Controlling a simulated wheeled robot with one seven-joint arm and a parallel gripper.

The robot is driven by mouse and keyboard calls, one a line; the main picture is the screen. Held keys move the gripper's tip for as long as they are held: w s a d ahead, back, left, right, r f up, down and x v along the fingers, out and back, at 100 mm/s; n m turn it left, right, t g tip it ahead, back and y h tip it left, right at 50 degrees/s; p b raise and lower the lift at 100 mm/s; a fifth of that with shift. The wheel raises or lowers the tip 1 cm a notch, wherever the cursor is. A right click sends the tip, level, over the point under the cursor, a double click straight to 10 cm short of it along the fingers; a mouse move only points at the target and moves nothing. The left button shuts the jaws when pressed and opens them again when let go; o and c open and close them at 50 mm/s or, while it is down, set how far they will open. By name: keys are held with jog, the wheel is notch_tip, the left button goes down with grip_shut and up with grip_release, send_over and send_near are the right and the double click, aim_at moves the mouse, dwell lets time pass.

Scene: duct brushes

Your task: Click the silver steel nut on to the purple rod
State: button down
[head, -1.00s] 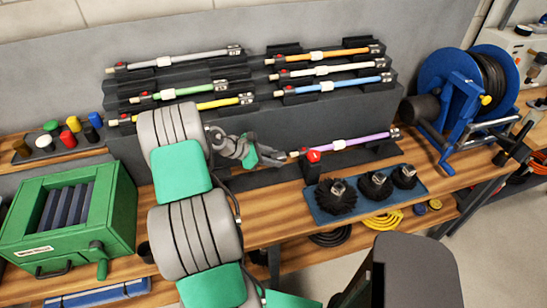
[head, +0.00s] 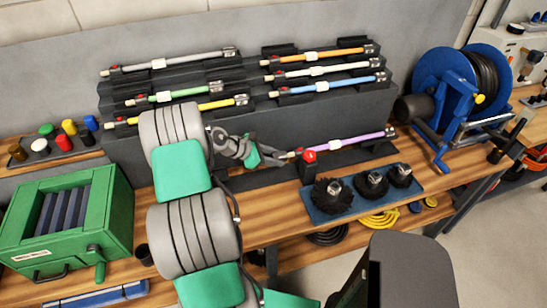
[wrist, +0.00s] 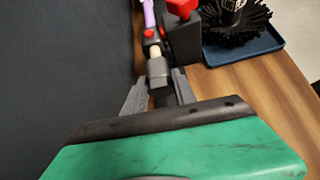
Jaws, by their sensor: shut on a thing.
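The purple rod (head: 358,141) lies in a dark holder at the right front of the rack, beside a red knob (head: 310,157). In the wrist view the rod (wrist: 149,14) runs away at the top, with a pale end piece (wrist: 157,50) towards me. My gripper (head: 274,157) is at the rod's left end. In the wrist view its fingers (wrist: 159,84) are shut on a small grey piece, taken as the silver steel nut (wrist: 158,69), in line with the rod's pale end. The fingers hide most of it; whether it touches the rod I cannot tell.
Several other coloured rods rest on the stepped dark rack (head: 330,113) behind. A blue tray (head: 350,206) with black brushes stands at the right front. A green box (head: 112,215) stands left, a blue reel (head: 432,75) right. A dark wall lies close left in the wrist view.

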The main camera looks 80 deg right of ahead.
jog(key=shift+s+d+p, duration=0.2)
jog(key=shift+s+d, duration=0.15)
jog(key=shift+s, duration=0.25)
jog(key=shift+s+d+p, duration=0.2)
jog(key=shift+s+d, duration=0.15)
jog(key=shift+s, duration=0.2)
dwell(0.3)
jog(key=c, duration=0.9)
grip_release()
